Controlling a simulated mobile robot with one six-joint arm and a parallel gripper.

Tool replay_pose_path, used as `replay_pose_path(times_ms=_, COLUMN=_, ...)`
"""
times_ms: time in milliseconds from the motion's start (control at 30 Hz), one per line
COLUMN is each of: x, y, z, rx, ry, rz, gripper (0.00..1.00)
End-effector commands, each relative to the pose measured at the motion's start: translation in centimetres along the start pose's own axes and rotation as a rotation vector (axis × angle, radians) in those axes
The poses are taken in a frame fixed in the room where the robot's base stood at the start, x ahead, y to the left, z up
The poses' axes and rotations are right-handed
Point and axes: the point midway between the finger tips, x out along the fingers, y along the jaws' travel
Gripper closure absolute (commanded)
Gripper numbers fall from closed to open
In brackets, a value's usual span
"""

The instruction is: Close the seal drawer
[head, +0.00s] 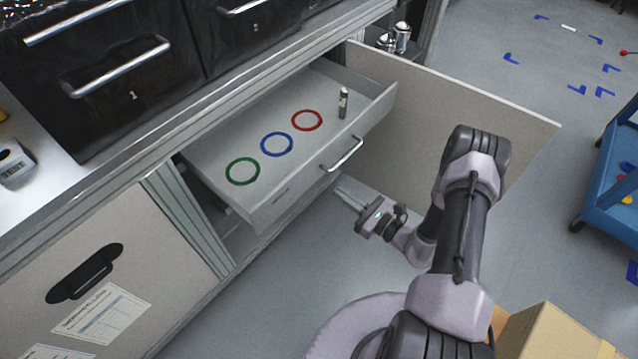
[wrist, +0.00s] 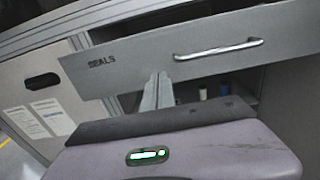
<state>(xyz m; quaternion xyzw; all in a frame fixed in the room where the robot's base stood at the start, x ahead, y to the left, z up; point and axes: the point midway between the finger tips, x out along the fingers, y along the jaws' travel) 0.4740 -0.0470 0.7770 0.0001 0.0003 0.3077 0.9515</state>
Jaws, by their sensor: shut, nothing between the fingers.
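The seal drawer (head: 222,195) is pulled out from the cabinet in the head view. It holds a green ring (head: 242,171), a blue ring (head: 277,144), a red ring (head: 307,120) and a small upright cylinder (head: 343,103). Its front (wrist: 130,65) reads SEALS in the wrist view and carries a silver bar handle (wrist: 218,49), also seen in the head view (head: 342,154). My gripper (head: 346,197) is shut and empty, in front of the drawer and below the handle. In the wrist view its fingertips (wrist: 159,76) appear left of the handle, near the front panel's lower edge; contact cannot be told.
An open cabinet door (head: 450,110) stands right of the drawer, beside my arm. A closed door (head: 100,270) is at left. Black drawers (head: 110,75) are above. A cardboard box (head: 550,335) and blue cart (head: 615,170) stand right. Floor before the drawer is clear.

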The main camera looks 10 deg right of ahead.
Motion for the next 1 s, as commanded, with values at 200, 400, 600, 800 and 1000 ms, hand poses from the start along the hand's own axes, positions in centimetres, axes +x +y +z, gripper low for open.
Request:
replay_pose_path(times_ms=200, x=4.7, y=0.2, z=-0.2, rx=-0.003, ry=-0.002, rz=0.006, gripper=1.00)
replay_pose_path(times_ms=400, x=7.6, y=0.1, z=-0.2, rx=-0.001, ry=-0.001, rz=0.003, gripper=1.00)
replay_pose_path(times_ms=600, x=8.4, y=0.1, z=0.0, rx=0.000, ry=-0.001, rz=0.002, gripper=1.00)
replay_pose_path(times_ms=800, x=8.4, y=0.1, z=0.1, rx=0.000, ry=0.000, rz=0.002, gripper=1.00)
replay_pose_path(times_ms=1000, x=8.3, y=0.1, z=0.0, rx=0.000, ry=0.000, rz=0.002, gripper=1.00)
